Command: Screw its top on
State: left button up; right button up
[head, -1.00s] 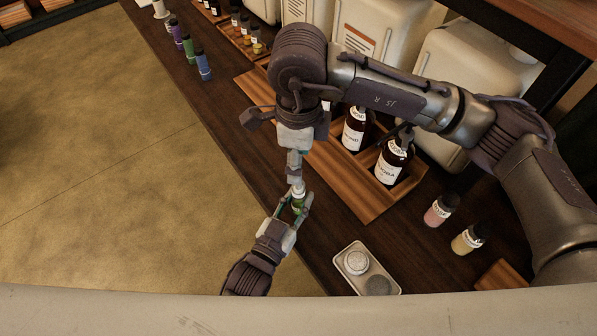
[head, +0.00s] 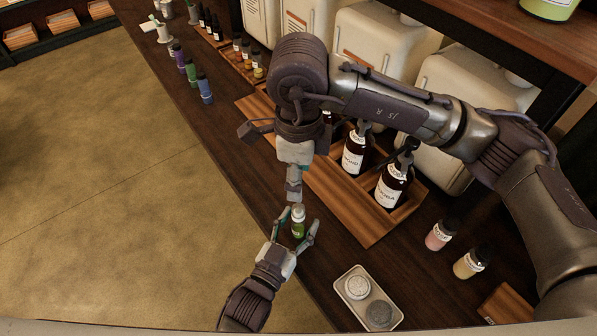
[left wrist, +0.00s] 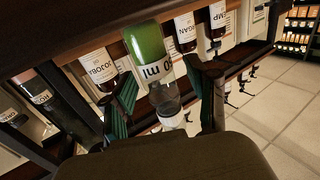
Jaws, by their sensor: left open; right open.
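A small bottle of green liquid (head: 298,230) stands upright on the dark counter near its front edge, with a pale top (head: 298,212) sitting on its neck. In the left wrist view the bottle (left wrist: 148,45) appears upside down, with its clear, pale top (left wrist: 170,112) lower in the picture. My left gripper (head: 297,238) is open, with one finger on each side of the bottle, and looks clear of it. My right gripper (head: 294,194) points down just above the top; its fingertips are small and partly hidden, and whether they touch the top is unclear.
A grey tray (head: 340,284) with two round pieces lies to the right. A wooden rack (head: 366,232) with dark pump bottles stands behind. Pink (head: 439,235) and yellow (head: 468,265) bottles stand farther right. The counter between bottle and tray is clear.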

pick_arm(q)
jog(key=v, duration=1.2)
jog(key=shift+s, duration=0.1)
